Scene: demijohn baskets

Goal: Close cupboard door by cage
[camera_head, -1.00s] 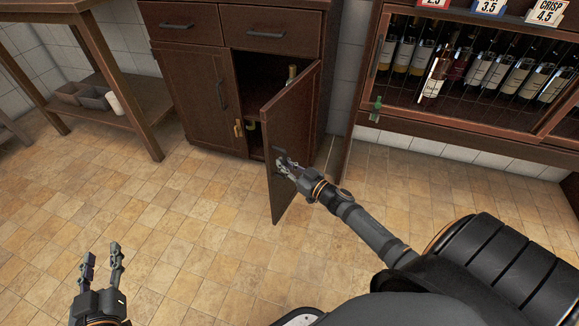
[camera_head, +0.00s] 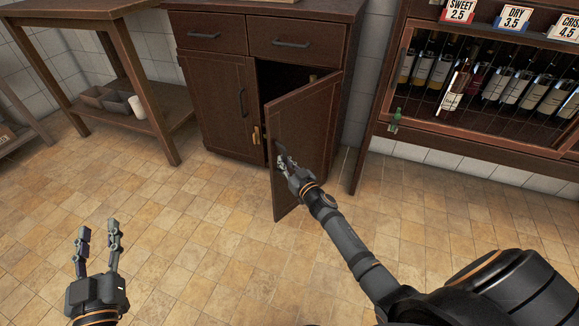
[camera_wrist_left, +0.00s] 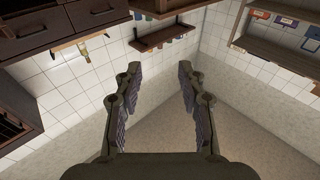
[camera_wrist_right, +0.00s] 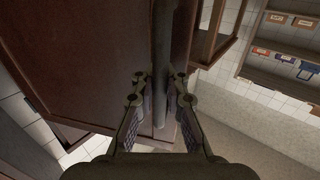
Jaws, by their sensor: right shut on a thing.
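The dark wooden cupboard (camera_head: 215,95) stands against the wall with its left door shut. Its right door (camera_head: 312,125) is partly open, hinged at the right, with a dark gap between it and the cupboard. My right gripper (camera_head: 284,162) is at the free edge side of this door, shut on its dark vertical handle. In the right wrist view the handle (camera_wrist_right: 160,70) runs between the fingers, in front of the door panel (camera_wrist_right: 90,50). My left gripper (camera_head: 99,232) is open and empty above the floor at the lower left, away from the cupboard.
A wine rack (camera_head: 480,85) with bottles and price signs stands at the right. A wooden table (camera_head: 125,70) with grey bins on its lower shelf stands at the left. A brass-coloured item (camera_head: 256,135) is at the left door's edge. The tiled floor in front is clear.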

